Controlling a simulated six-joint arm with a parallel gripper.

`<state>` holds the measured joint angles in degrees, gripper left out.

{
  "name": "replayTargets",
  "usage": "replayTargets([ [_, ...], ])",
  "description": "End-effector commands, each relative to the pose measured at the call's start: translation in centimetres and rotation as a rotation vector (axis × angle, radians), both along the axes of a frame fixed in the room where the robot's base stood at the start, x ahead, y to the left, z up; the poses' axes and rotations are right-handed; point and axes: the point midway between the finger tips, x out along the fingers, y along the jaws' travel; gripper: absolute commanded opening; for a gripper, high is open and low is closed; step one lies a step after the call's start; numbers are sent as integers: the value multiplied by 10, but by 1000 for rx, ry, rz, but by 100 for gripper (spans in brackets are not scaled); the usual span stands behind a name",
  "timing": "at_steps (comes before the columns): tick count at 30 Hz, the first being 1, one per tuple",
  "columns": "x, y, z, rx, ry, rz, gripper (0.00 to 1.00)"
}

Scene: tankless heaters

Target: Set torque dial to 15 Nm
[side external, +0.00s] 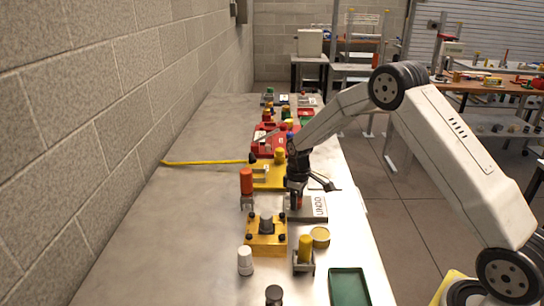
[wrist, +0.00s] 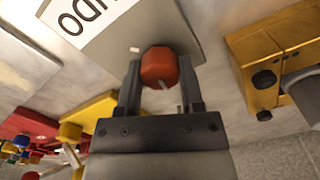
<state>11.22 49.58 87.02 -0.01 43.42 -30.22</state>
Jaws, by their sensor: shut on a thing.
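The torque dial is a red-orange, faceted knob (wrist: 160,66) on a grey plate (wrist: 107,38), with a pale pointer line near its lower edge in the wrist view. A small white mark (wrist: 134,49) is on the plate just up and left of the knob. My gripper (wrist: 160,74) is shut on the knob, one finger on each side. In the side view my gripper (side external: 296,190) points down over the plate (side external: 328,200), which bears dark letters like "UNDO"; the knob is mostly hidden there. No torque numbers are readable.
A yellow block with a grey cylinder (side external: 266,237) is close by, also in the wrist view (wrist: 270,60). A red-orange-topped post (side external: 246,181) stands left of my gripper. Yellow and red fixtures (side external: 268,140) lie beyond.

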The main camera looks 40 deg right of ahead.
Motion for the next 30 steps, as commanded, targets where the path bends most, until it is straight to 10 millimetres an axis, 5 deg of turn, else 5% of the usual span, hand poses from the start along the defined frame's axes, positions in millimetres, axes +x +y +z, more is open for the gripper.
replayTargets([
  [30,1,0,1,0,-2,-942,0],
])
